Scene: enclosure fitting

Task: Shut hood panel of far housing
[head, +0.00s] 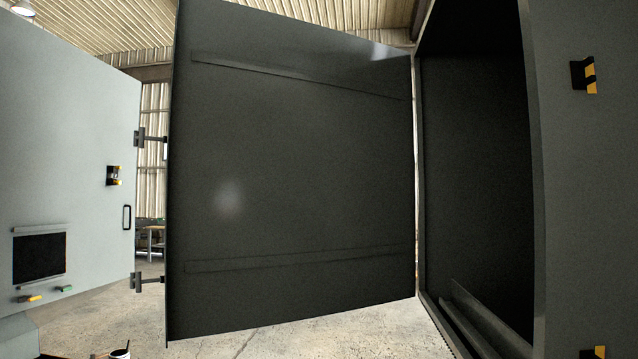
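A large dark grey panel (290,170) stands upright across the middle of the head view, swung open, with two ribs across its face. Its right edge meets the opening of a dark housing (585,200) at the right. The housing's inside (475,170) is open to view and looks dark and empty. Which housing is the far one cannot be told from this view. Neither gripper is in view.
A light grey cabinet (75,130) stands at the left with a dark window (39,258), a handle (127,217) and small coloured buttons. Yellow-and-black fittings (584,75) sit on the dark housing. Concrete floor (260,330) shows clear below the panel.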

